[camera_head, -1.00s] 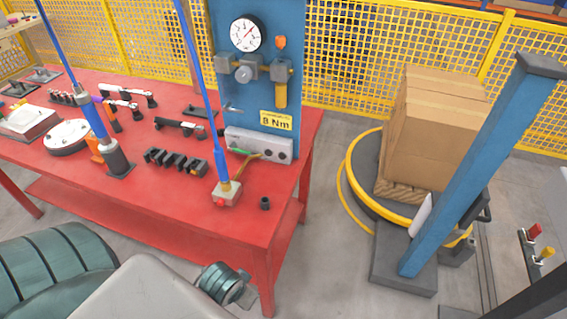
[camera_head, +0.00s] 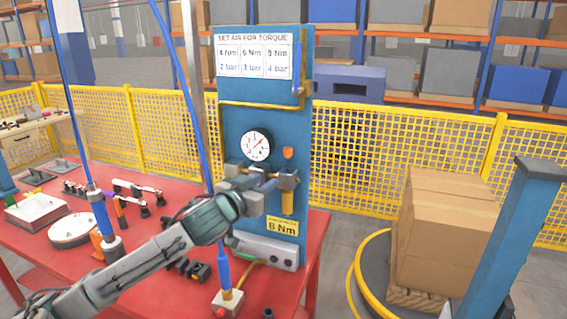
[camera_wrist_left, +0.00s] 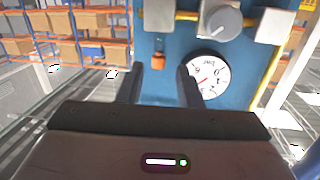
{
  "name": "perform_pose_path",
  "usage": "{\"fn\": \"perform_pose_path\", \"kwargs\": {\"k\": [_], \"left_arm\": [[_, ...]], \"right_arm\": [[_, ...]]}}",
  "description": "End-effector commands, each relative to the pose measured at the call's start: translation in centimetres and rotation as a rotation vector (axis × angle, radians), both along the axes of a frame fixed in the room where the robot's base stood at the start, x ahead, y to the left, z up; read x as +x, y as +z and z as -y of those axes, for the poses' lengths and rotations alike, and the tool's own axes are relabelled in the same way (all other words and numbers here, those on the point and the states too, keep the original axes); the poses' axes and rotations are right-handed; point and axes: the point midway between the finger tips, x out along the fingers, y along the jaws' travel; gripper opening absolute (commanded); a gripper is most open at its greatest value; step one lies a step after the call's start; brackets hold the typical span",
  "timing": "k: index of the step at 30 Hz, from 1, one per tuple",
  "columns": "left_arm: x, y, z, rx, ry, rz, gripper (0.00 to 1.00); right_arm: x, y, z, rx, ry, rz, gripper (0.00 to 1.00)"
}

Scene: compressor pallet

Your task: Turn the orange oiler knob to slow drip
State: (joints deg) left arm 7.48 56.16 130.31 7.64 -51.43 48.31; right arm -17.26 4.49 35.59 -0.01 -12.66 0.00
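The orange oiler knob (camera_head: 288,153) sits on the blue panel (camera_head: 264,120), right of the pressure gauge (camera_head: 256,146) and above the oiler's yellow bowl (camera_head: 287,202). My left gripper (camera_head: 266,181) is in front of the panel, below and left of the knob, partly covering the regulator. In the left wrist view the scene is upside down. There the gripper's two fingers (camera_wrist_left: 159,75) stand apart with nothing between them. The orange knob (camera_wrist_left: 158,61) shows in line with the gap, beyond the tips. The gauge (camera_wrist_left: 211,77) is partly behind one finger. My right gripper is not in view.
The grey regulator knob (camera_wrist_left: 222,22) shows close to the gauge. A blue hose (camera_head: 187,75) hangs left of the panel. A torque chart (camera_head: 254,57) is above and an 8 Nm label (camera_head: 283,227) below. The red bench (camera_head: 130,270) carries several tools.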

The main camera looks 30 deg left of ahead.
Motion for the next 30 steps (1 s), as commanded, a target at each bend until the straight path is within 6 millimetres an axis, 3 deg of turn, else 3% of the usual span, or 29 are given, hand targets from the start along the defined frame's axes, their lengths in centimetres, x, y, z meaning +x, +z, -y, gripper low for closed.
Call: {"fn": "perform_pose_path", "kwargs": {"k": [1,3,6,17,30], "left_arm": [[0.2,1.6,-0.2,0.001,-0.007,0.029,0.32],[0.2,2.9,-0.3,-0.003,-0.016,0.053,0.32],[0.4,3.5,-0.3,-0.009,-0.02,0.065,0.32],[3.3,3.7,-0.5,-0.014,-0.02,0.066,0.32],[9.4,3.7,-1.0,-0.011,-0.019,0.064,0.32]], "right_arm": [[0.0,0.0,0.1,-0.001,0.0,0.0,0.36],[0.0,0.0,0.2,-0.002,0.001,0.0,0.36],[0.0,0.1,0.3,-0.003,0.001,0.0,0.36],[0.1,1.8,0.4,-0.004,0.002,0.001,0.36],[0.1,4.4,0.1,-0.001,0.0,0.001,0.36]]}}
